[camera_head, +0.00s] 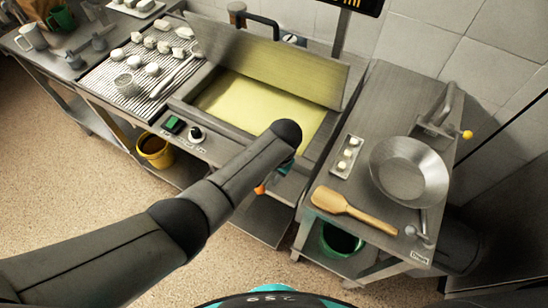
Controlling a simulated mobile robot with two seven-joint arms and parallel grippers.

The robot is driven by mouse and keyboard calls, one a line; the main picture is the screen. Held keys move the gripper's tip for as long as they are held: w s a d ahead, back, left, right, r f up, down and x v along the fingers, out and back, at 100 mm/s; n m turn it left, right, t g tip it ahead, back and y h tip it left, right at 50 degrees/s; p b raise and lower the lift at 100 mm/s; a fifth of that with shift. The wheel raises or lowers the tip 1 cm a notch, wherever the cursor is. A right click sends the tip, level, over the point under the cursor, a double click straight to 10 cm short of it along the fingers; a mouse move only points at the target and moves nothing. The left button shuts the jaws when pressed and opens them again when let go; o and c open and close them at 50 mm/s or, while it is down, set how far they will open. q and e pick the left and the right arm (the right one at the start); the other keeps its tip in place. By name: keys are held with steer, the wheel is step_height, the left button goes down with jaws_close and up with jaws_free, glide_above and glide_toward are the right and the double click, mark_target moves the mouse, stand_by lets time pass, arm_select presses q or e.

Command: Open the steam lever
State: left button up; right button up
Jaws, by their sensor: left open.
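A small metal lever with a rounded knob (418,234) sits at the front right corner of the steel counter, above a small white label too small to read for sure. A metal fixture with a yellow ball knob (467,134) stands at the back right of that counter; I cannot tell which of the two is the steam lever. My left gripper (270,183) is mostly hidden behind my own left arm, in front of the open-lidded cooker and well left of both knobs. It is open and holds nothing visible. My right gripper is not in view.
On the right counter (385,90) lie a steel pan (408,170), a wooden spatula (352,210) and a small tray (346,158) with white pieces. The cooker (276,104) holds yellow contents under a raised lid (265,60). A yellow bucket (154,150) stands below at left.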

arm_select(q)
steer(key=p+v, duration=0.2)
steer(key=v, duration=1.1)
steer(key=shift+r, duration=0.2)
